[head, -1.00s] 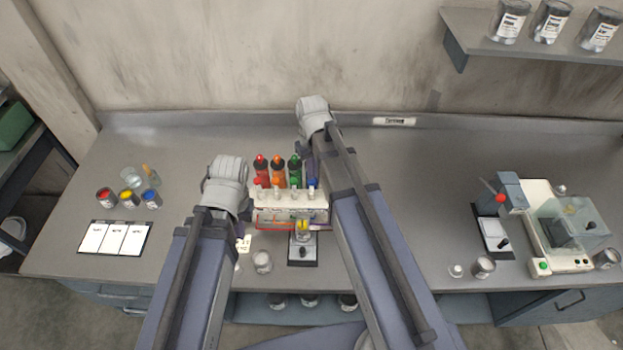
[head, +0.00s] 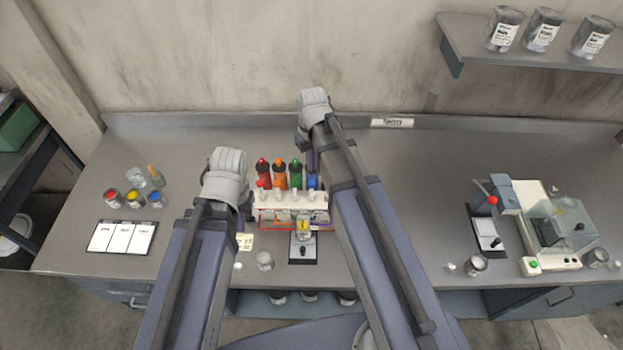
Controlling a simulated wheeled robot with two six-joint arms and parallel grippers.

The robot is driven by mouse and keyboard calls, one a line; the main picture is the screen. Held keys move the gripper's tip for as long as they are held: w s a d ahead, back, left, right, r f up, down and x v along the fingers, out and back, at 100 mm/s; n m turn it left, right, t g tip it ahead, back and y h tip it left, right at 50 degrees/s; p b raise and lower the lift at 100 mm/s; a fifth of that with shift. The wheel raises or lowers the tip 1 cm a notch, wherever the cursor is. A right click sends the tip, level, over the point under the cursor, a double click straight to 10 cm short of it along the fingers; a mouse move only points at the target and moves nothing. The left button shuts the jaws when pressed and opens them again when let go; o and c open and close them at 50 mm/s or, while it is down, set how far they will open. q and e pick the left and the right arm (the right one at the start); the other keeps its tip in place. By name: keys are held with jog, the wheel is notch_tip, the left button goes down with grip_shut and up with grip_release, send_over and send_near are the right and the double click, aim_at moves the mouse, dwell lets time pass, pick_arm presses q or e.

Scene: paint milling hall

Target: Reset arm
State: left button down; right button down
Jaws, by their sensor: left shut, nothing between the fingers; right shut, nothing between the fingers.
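My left arm comes in from the lower left. Its grey wrist hides most of my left gripper (head: 245,206), which is shut and empty just left of the white dispenser rack. My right arm reaches further back over the bench. My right gripper (head: 311,158), shut and empty, is mostly hidden below its wrist, by the blue bottle (head: 312,180). The white dispenser rack (head: 290,208) stands between the arms, with red (head: 263,173), orange (head: 280,175) and green (head: 296,174) bottles at its back. The fingertips are not clearly seen.
A small dark-based device (head: 303,249) stands before the rack, a jar (head: 265,260) to its left. Paint pots (head: 133,197) and white cards (head: 122,237) lie at left. A milling machine (head: 548,240) stands at right. A wall shelf (head: 475,47) holds cans. The right-middle bench (head: 425,190) is clear.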

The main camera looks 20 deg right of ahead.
pick_arm(q)
jog(key=shift+f, duration=0.1)
